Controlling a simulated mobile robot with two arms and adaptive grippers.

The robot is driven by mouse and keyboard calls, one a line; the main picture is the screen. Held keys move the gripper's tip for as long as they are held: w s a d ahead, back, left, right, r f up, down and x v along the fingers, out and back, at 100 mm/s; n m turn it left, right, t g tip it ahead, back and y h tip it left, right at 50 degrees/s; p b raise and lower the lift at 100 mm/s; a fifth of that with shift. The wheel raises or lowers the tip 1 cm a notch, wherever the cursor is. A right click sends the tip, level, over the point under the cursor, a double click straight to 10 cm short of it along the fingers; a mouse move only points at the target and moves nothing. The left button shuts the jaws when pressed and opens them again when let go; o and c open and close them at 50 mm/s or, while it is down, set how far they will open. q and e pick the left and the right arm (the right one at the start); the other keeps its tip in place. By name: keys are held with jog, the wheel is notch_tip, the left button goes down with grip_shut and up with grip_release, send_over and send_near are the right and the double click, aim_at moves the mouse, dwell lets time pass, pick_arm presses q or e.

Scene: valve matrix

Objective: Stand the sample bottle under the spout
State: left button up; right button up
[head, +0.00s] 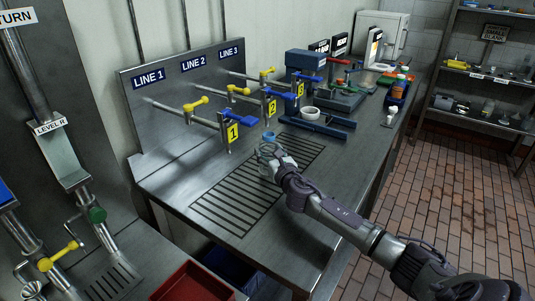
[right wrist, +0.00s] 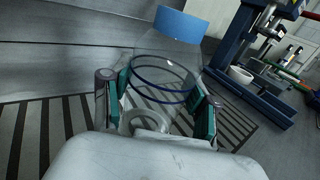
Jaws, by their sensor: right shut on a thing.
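My right gripper (head: 273,157) is shut on the clear sample bottle, which has a blue cap (head: 269,136). In the right wrist view, the two fingers (right wrist: 162,98) press on either side of the glass bottle (right wrist: 165,72), which has dark blue rings. It is held over the slotted drain grate (head: 235,205); whether its base touches the grate is hidden. Spouts with yellow tags 1 (head: 232,132), 2 (head: 271,107) and 3 (head: 300,90) stick out from the back panel. The bottle is to the right of spout 1 and in front of spout 2. My left gripper is not in view.
Yellow and blue valve handles sit on the pipes marked LINE 1, LINE 2 and LINE 3. A blue stand with a white cup (head: 310,113) is behind the grate's right end. A red tray (head: 192,283) is at the bottom. The grate's left part is clear.

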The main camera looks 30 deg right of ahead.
jog(key=shift+w+f, duration=0.7)
jog(key=shift+f, duration=0.1)
jog(key=shift+s, duration=0.1)
jog(key=shift+f+b, duration=0.2)
jog(key=shift+b, duration=0.15)
jog(key=o, duration=1.1)
jog(key=shift+r, duration=0.2)
